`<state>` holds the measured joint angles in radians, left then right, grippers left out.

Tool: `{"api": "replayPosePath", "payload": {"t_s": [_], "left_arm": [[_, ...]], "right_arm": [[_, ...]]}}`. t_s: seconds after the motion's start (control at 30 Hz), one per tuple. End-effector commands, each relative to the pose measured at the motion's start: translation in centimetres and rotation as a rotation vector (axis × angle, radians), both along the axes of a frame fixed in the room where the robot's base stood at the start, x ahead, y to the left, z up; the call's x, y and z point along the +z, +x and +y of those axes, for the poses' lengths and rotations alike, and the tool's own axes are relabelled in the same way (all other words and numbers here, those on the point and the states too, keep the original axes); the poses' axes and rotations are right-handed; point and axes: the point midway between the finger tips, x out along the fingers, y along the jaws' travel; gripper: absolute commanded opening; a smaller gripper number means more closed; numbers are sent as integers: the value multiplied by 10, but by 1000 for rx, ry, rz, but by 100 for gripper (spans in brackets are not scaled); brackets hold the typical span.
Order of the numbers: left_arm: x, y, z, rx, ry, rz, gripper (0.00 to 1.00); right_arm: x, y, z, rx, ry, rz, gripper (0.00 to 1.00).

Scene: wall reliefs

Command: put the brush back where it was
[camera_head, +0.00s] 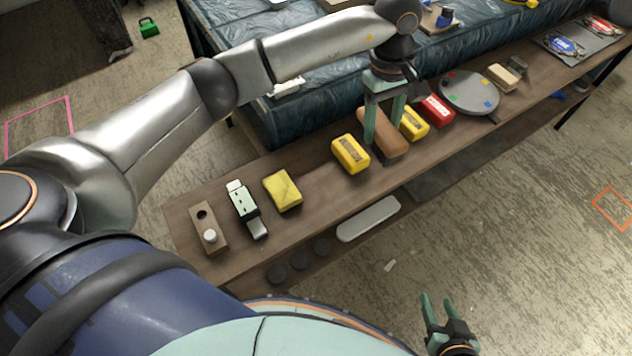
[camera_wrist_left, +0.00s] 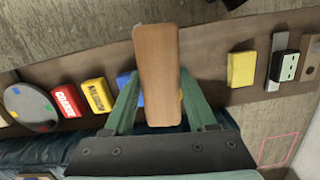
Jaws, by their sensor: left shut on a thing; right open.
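The brush (camera_head: 381,133) has a long brown wooden back, with a dark underside showing at its lower edge in the head view. My left gripper (camera_head: 384,122) is shut on it, one finger on each side. It hangs over the wooden bench, between two yellow boxes; the gap below is hard to judge. In the left wrist view the brush (camera_wrist_left: 157,75) lies between the fingers of the left gripper (camera_wrist_left: 158,108) and hides part of the bench. My right gripper (camera_head: 437,312) is open and empty, low in the head view, away from the bench.
On the bench (camera_head: 318,180) stand a yellow box (camera_head: 351,154), another yellow box (camera_head: 413,123), a red box (camera_head: 437,109), a grey disc (camera_head: 469,92), a yellow sponge-like block (camera_head: 283,191), a pale green device (camera_head: 244,207) and a holed block (camera_head: 208,230). A blue-covered surface (camera_head: 310,110) lies behind.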

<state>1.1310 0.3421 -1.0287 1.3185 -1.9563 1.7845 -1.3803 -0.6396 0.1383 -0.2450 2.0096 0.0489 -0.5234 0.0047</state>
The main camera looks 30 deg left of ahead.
Motion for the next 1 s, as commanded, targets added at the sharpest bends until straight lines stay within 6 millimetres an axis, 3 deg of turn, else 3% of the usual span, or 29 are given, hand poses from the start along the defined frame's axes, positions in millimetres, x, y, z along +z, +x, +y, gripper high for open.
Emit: {"api": "replayPosePath", "payload": {"t_s": [0.03, 0.23, 0.63, 0.8, 1.0], "left_arm": [[-5, 4, -6, 34, -1, -3, 12], [-4, 7, -7, 108, 1, 1, 12], [-46, -34, 75, 110, 4, 4, 12], [-76, -44, 95, 108, 3, 2, 12], [-90, -48, 105, 107, 2, -1, 12]], "right_arm": [[-11, 0, 2, 5, 1, -1, 50], [-13, 0, 3, 12, -2, 4, 50], [-3, 4, 3, 13, 0, -10, 50], [-7, 4, 3, 12, -2, -6, 50], [-9, 3, 2, 13, -3, -2, 50]]}}
